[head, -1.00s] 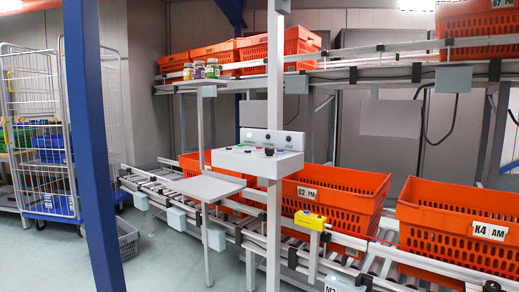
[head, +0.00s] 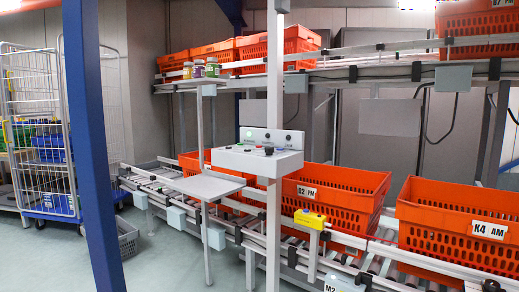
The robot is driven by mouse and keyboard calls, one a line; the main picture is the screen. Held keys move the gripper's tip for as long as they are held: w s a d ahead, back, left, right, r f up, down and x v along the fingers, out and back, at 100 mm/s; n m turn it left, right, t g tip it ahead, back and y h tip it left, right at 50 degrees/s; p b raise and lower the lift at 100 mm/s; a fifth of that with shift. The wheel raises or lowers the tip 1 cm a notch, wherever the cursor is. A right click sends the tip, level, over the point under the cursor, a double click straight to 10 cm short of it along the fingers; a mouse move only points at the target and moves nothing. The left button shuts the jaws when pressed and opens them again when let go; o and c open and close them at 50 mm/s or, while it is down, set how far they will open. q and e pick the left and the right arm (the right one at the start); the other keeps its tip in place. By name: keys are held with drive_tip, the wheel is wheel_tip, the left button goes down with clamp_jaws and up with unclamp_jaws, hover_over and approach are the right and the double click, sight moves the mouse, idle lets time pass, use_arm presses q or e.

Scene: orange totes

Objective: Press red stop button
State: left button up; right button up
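A grey control box (head: 257,160) is mounted on a light post in the middle of the head view. Several small coloured buttons or knobs sit on its sloped top, among them a green one, what looks like a small red one (head: 259,149), and a darker one (head: 269,151). They are too small to read. A yellow box (head: 310,218) stands on a post lower and to the right; any button on its top is too small to make out. Neither of my grippers is in view.
A grey shelf (head: 208,186) juts out left of the post. Orange totes (head: 455,225) stand on roller conveyors behind. A blue post (head: 90,150) rises at the left, before a wire cage trolley (head: 38,130).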

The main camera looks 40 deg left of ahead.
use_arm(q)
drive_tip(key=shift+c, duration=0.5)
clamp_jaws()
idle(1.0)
